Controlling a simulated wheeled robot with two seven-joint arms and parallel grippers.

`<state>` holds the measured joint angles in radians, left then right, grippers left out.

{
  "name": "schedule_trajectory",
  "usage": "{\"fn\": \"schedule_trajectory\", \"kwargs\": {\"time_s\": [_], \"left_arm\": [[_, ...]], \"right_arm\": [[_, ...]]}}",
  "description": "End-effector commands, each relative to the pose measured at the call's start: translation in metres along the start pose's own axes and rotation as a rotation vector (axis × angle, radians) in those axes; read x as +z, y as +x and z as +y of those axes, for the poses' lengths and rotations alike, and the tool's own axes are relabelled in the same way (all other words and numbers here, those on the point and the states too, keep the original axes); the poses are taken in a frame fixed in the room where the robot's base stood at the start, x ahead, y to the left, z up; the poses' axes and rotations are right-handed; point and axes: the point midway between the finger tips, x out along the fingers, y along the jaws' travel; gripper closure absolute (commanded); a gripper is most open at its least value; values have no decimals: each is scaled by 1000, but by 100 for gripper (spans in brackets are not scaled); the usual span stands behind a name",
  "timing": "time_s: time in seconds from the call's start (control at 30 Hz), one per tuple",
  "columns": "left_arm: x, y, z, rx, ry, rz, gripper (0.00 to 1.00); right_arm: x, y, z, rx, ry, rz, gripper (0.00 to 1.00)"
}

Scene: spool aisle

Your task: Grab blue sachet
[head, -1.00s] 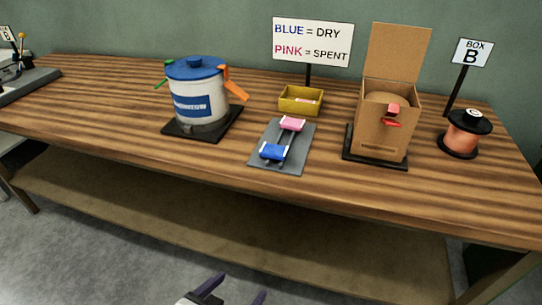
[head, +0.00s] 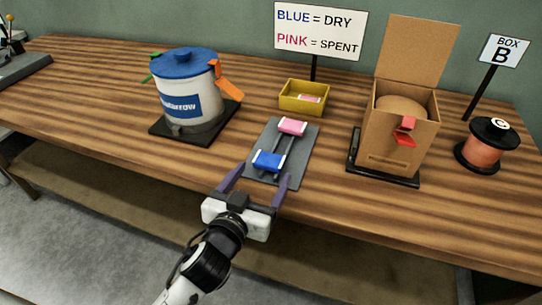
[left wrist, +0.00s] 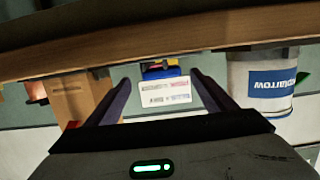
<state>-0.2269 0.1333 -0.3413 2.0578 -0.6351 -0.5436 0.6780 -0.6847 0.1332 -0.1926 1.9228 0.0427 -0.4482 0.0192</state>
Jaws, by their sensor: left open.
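The blue sachet (head: 268,161) lies at the near end of a grey tray (head: 300,166) on the table, with a pink sachet (head: 292,126) at the tray's far end. My left gripper (head: 262,173) is open and empty at the table's front edge, its two fingers pointing toward the blue sachet and spread to either side of its near end. In the left wrist view the blue sachet (left wrist: 160,73) shows between the fingertips (left wrist: 161,80); contact cannot be told. My right gripper is not in view.
A white tub with a blue lid (head: 187,95) stands left of the tray. A yellow bin (head: 303,97) holding a pinkish packet is behind it. An open cardboard box (head: 392,140) and an orange spool (head: 485,147) stand right. A sign (head: 319,31) reads blue dry, pink spent.

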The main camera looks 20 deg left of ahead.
Motion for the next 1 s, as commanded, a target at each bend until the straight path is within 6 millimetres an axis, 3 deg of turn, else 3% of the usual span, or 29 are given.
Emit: {"fn": "schedule_trajectory", "kwargs": {"time_s": [0.27, 0.5, 0.8, 0.87, 1.0], "left_arm": [[-2, 26, -1, 0, 3, 0, 23], [-1, 61, -2, 0, 2, -1, 23], [0, 68, -2, 1, 0, -2, 23], [0, 67, -2, 1, 0, -2, 30], [0, 67, -2, 1, 0, -2, 54]], "right_arm": [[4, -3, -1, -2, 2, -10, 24], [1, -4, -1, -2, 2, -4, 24], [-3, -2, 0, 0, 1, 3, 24], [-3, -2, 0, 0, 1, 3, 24], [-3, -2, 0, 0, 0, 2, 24]]}}
